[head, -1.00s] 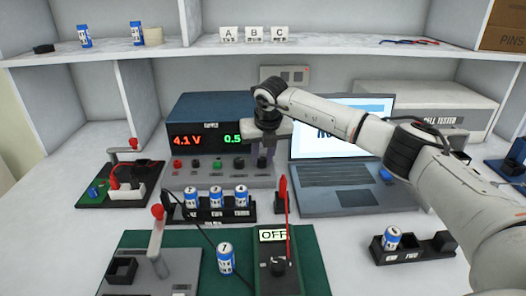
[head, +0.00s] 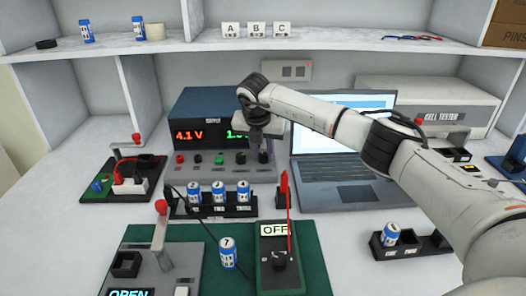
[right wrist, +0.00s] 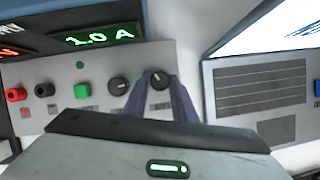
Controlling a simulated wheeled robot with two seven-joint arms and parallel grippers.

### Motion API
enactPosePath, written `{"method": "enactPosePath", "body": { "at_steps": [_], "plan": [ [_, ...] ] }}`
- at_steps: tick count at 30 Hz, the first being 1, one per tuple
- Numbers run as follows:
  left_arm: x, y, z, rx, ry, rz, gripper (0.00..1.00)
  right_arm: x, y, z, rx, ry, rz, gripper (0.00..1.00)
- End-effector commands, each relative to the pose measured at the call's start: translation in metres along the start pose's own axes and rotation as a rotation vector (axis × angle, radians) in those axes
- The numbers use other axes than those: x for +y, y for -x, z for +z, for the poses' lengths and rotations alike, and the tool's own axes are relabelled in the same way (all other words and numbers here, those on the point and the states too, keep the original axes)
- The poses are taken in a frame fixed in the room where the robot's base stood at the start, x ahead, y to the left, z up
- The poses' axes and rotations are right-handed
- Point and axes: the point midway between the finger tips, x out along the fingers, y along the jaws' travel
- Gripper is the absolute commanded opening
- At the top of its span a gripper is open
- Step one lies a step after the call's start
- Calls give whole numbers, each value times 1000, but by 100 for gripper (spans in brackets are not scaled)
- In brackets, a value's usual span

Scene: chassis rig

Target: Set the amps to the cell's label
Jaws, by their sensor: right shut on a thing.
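The dark blue power supply (head: 208,110) stands at the back of the bench. Its red readout shows 4.1 V; the green readout (right wrist: 100,37) shows 1.0 A in the right wrist view and is partly hidden in the head view. My right gripper (right wrist: 160,88) is shut on the rightmost black knob (right wrist: 159,77), with one finger on each side. Another black knob (right wrist: 119,86) is just left of it. A blue-and-white cell (head: 228,254) stands on the green mat; its small label is not readable. My left gripper is out of view.
A black rack (head: 212,210) with several cells stands before the supply. A laptop (head: 345,170) is close on the right. A holder (head: 390,243) with one cell is at right.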

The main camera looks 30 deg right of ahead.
Motion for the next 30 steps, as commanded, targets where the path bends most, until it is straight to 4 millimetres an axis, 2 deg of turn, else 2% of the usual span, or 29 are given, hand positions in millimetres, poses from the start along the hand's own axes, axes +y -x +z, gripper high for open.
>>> {"method": "enactPosePath", "body": {
  "at_steps": [7,8,10,11,19,22,26,30],
  "plan": [
    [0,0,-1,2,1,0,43,0,1,1,-3,-1,2,2],
    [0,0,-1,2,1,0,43,0,1,1,-3,0,3,29],
    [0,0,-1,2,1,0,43,0,1,1,-2,0,2,41],
    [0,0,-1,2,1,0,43,0,1,1,-2,0,2,43],
    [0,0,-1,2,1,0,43,0,1,1,-1,1,1,43],
    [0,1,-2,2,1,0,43,0,7,1,-1,1,2,43],
    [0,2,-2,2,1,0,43,0,27,2,-4,3,4,43],
    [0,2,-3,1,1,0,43,1,56,2,-4,3,5,43]
  ]
}}
